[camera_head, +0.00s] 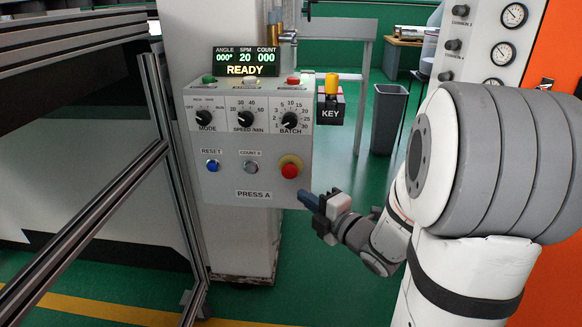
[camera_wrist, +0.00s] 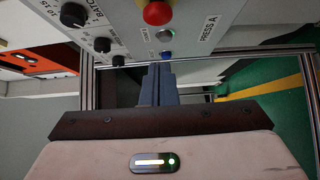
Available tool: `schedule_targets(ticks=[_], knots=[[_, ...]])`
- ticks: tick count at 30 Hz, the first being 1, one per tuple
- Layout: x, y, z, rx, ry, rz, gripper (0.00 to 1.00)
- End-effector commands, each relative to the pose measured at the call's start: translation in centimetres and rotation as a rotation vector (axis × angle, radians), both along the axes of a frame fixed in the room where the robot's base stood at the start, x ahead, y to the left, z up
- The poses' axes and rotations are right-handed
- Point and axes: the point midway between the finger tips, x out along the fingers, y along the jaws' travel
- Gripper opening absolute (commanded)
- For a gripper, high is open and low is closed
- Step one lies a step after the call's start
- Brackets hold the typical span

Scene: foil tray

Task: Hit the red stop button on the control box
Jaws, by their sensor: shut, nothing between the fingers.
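The control box (camera_head: 230,180) is a grey panel with the label PRESS A, fixed to a white column. Its red stop button (camera_head: 290,170) has a yellow surround and sits at the panel's lower right.
A blue RESET button (camera_head: 213,165) and a grey counter button (camera_head: 250,167) sit left of the red one. Dial knobs (camera_head: 290,116) are above. A KEY box (camera_head: 331,105) with a yellow top is at the right. A metal frame (camera_head: 150,160) stands at the left.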

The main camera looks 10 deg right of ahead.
Motion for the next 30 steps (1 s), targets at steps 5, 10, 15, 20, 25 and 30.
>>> schedule_targets(ticks=[5, 10, 15, 20, 25, 30], knots=[[3.6, 2.0, -0.2, 0.0, -0.004, 0.007, 0.0], [6.3, 1.6, -0.2, -0.002, -0.003, 0.002, 0.0], [7.7, 1.1, -0.1, 0.0, -0.002, 0.002, 0.0], [8.0, 1.0, 0.0, 0.0, -0.002, 0.002, 0.0], [8.0, 1.0, 0.0, 0.0, -0.002, 0.002, 0.0], [8.4, 0.9, -0.2, 0.0, -0.004, 0.003, 0.0]])
